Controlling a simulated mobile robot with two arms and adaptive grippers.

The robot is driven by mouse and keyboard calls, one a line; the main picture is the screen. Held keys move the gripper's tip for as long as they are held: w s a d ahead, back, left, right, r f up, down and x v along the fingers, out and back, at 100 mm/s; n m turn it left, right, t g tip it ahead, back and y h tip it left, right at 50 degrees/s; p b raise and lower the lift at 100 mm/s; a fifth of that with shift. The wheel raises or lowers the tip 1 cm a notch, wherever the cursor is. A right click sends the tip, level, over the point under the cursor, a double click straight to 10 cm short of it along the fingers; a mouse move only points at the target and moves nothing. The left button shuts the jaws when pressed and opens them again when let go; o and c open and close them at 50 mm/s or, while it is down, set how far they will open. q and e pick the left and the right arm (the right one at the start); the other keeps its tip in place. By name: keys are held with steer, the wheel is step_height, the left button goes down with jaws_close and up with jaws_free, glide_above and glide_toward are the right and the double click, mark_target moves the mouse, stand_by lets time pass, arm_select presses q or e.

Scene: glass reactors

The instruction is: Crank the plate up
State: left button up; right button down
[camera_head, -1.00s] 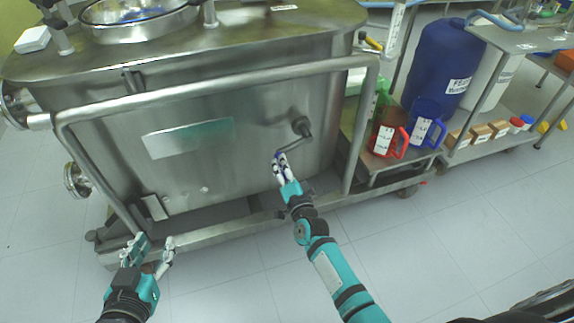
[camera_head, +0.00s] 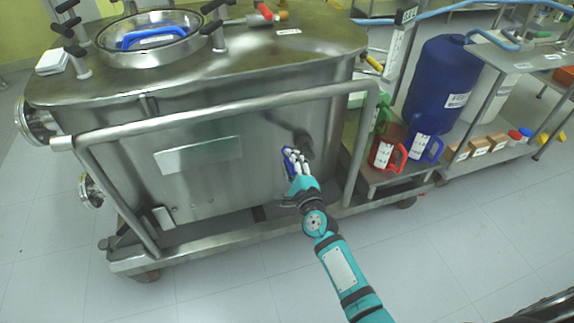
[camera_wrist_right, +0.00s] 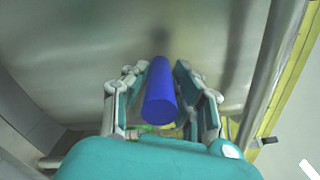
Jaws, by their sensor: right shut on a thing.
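A blue crank handle (camera_head: 287,162) sits at the front of the steel vessel (camera_head: 240,175), toward its right side. My right gripper (camera_head: 294,157) is shut on this handle. In the right wrist view the blue handle (camera_wrist_right: 160,95) lies between the two fingers of the right gripper (camera_wrist_right: 164,95), with a finger on each side. The crank arm is mostly hidden behind the fingers. A flat rectangular metal plate (camera_head: 198,155) is on the vessel's front; I cannot tell whether it is the plate that the crank moves. My left gripper is out of view.
A steel rail (camera_head: 215,113) runs across the vessel's front and down its right side, near my right arm. Red (camera_head: 382,155) and blue (camera_head: 424,146) jugs stand on a low shelf to the right. The floor in front is clear.

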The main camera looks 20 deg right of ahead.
arm_select(q)
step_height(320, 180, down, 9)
steer(key=p, duration=0.2)
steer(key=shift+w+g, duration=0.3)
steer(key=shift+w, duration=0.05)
arm_select(e)
steer(key=d+r+m, duration=0.5)
steer(key=d+m, duration=0.3)
steer(key=m, duration=0.2)
steer(key=shift+w, duration=0.25)
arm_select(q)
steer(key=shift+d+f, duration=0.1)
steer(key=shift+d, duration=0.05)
arm_select(e)
steer(key=shift+d, duration=0.15)
steer(key=c, duration=1.1)
jaws_free()
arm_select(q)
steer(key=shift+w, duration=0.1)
arm_select(e)
steer(key=shift+f, duration=0.15)
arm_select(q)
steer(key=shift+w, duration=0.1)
arm_select(e)
steer(key=shift+s+f, duration=0.1)
steer(key=shift+s, duration=0.05)
steer(key=s, duration=1.2)
steer(key=shift+d, duration=0.15)
steer(key=shift+w, duration=0.1)
